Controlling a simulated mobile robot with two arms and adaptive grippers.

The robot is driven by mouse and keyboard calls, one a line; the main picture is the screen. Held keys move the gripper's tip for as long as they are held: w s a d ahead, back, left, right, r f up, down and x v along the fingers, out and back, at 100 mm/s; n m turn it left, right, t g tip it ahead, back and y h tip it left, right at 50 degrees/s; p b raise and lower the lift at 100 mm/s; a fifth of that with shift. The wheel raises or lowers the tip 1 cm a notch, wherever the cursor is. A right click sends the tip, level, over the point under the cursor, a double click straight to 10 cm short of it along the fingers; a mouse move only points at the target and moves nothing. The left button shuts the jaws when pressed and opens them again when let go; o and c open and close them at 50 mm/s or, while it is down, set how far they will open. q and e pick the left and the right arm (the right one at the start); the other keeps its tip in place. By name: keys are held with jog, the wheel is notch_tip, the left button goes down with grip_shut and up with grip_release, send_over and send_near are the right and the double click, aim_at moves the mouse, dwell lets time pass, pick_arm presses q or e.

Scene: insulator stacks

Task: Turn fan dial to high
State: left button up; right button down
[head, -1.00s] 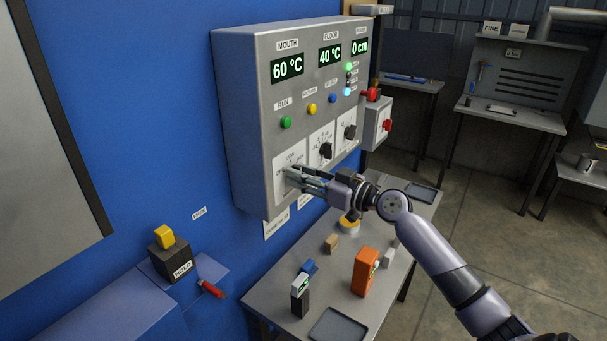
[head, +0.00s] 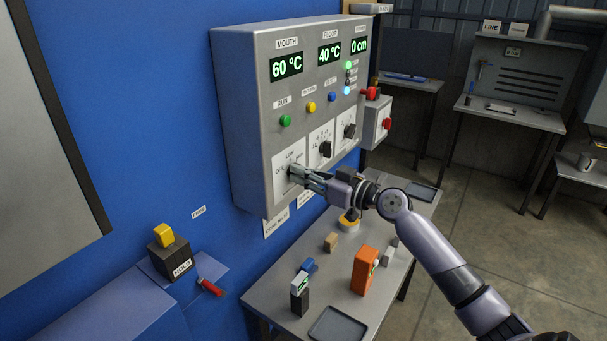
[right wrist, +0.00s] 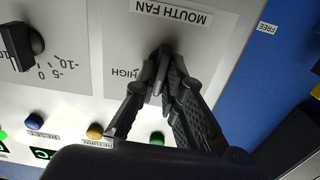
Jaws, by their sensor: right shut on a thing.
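The fan dial (right wrist: 166,48) is a dark knob on the plate labelled MOUTH FAN in the right wrist view. My right gripper (right wrist: 165,78) is shut on it, and its fingers hide most of the knob. The word HIGH is printed to the left of the fingers in that view. In the head view my right gripper (head: 293,173) is at the leftmost dial plate (head: 281,184) of the grey control box (head: 247,120). The dial's pointer is hidden, so its setting cannot be told. My left gripper is not in view.
Two more black dials (head: 325,149) sit to the right on the box. Green (head: 286,121), yellow and blue buttons are above. Below, a grey table (head: 265,302) carries an orange case (head: 364,271), a dark tray (head: 338,325) and small blocks.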

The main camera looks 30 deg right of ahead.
jog(key=shift+d+m, duration=0.2)
jog(key=shift+m, duration=5.5)
jog(key=c, duration=1.8)
grip_release()
jog(key=shift+o, duration=0.6)
jog(key=shift+w+f, duration=0.15)
jog(key=v, duration=1.2)
